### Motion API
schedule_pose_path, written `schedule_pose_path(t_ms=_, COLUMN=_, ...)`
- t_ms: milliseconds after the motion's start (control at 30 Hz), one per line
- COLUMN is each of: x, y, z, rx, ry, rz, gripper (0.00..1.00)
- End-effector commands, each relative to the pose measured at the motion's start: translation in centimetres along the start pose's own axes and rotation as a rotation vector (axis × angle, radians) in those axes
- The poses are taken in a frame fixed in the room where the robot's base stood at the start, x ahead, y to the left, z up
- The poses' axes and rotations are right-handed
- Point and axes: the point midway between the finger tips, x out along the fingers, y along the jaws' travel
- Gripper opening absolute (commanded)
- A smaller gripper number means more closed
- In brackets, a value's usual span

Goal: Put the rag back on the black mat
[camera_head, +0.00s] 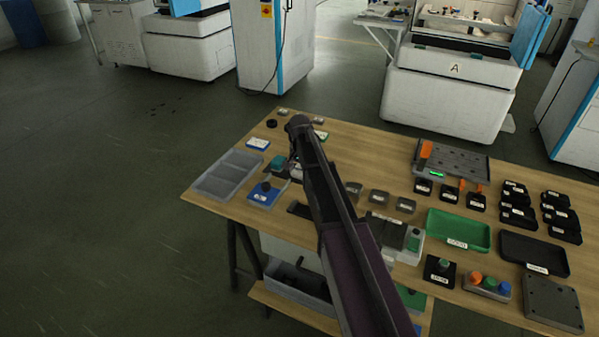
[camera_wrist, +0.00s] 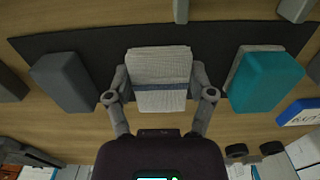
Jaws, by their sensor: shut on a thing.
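The rag (camera_wrist: 160,72), a pale folded woven cloth with a blue stripe, is between the two fingers of my gripper (camera_wrist: 160,85) in the wrist view. The fingers are shut on its left and right sides. The black mat (camera_wrist: 105,42) is a long dark strip behind and below the rag. I cannot tell whether the rag touches it. A grey block (camera_wrist: 62,80) is on the left part of the mat, and a teal block (camera_wrist: 265,82) on a pale base is on the right. In the head view my arm hides most of the mat and rag.
A blue labelled box (camera_wrist: 302,112) is right of the teal block. On the wooden table (camera_head: 335,150), a grey divided tray (camera_head: 228,175) and a blue tray (camera_head: 262,196) stand left of my arm. A green tray (camera_head: 458,230) and several small black bins stand to the right.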

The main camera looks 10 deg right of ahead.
Motion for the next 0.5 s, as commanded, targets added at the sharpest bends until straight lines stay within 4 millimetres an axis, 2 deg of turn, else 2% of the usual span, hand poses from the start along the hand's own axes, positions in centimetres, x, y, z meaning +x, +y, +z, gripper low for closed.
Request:
schedule_pose_path(t_ms=67, x=0.32, y=-0.01, z=0.01, rx=0.0, ry=0.0, rz=0.0, gripper=0.32)
schedule_pose_path(t_ms=100, x=0.32, y=-0.01, z=0.01, rx=0.0, ry=0.0, rz=0.0, gripper=0.73)
schedule_pose_path(t_ms=200, x=0.23, y=-0.02, z=0.01, rx=0.0, ry=0.0, rz=0.0, gripper=1.0)
schedule_pose_path(t_ms=500, x=0.22, y=-0.02, z=0.02, rx=0.0, ry=0.0, rz=0.0, gripper=1.0)
